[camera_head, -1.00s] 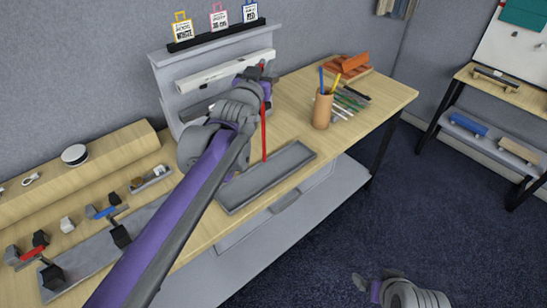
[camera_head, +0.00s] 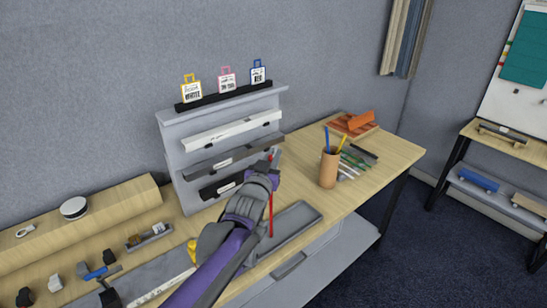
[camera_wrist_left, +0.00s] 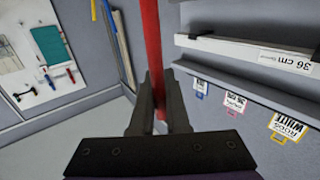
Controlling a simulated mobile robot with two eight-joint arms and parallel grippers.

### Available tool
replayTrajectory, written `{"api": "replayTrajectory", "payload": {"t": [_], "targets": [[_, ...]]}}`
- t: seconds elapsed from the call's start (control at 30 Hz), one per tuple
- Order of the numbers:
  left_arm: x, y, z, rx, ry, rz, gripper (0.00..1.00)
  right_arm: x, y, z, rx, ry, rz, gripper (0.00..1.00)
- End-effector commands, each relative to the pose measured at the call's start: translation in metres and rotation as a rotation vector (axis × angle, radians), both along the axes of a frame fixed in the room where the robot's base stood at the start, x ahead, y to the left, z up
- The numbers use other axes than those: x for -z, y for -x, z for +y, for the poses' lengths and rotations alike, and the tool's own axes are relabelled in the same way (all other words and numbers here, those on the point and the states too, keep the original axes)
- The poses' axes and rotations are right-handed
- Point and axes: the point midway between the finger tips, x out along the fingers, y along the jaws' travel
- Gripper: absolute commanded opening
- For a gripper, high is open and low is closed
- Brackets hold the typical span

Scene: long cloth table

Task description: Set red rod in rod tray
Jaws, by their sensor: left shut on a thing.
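The red rod (camera_head: 271,215) hangs upright from my left gripper (camera_head: 273,157) in the head view. In the left wrist view the rod (camera_wrist_left: 152,45) passes between the fingers of my left gripper (camera_wrist_left: 158,108), which is shut on it. The grey, shallow rod tray (camera_head: 300,217) lies on the table beyond my left forearm, which hides its near left part. The rod's lower end appears over the tray's left portion; I cannot tell whether it touches. My right gripper is out of view.
A grey rack (camera_head: 175,150) with white, grey and black bars stands just left of the gripper. A brown pencil cup (camera_head: 328,168) and an orange holder (camera_head: 352,124) are at the right. Small tools (camera_head: 100,272) lie at the left. Bare tabletop (camera_head: 375,170) shows at the right.

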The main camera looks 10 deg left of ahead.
Motion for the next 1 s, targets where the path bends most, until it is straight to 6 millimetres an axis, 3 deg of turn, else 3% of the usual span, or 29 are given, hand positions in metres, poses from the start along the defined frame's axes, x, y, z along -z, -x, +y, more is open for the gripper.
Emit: {"api": "replayTrajectory", "payload": {"t": [0.33,0.37,0.53,0.87,1.0], "targets": [[0.004,0.0,0.0,0.0,0.0,0.0,0.0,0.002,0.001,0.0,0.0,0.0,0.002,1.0],[0.004,0.0,0.0,0.0,0.0,0.0,0.15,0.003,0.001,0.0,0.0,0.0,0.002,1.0],[0.003,0.0,0.0,0.0,0.0,0.0,0.43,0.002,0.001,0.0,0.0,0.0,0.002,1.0],[-0.001,0.0,0.0,0.0,0.0,-0.001,0.43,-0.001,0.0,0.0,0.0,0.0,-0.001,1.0],[0.0,0.014,0.001,0.0,0.0,0.0,0.43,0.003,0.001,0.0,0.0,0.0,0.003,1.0]]}}
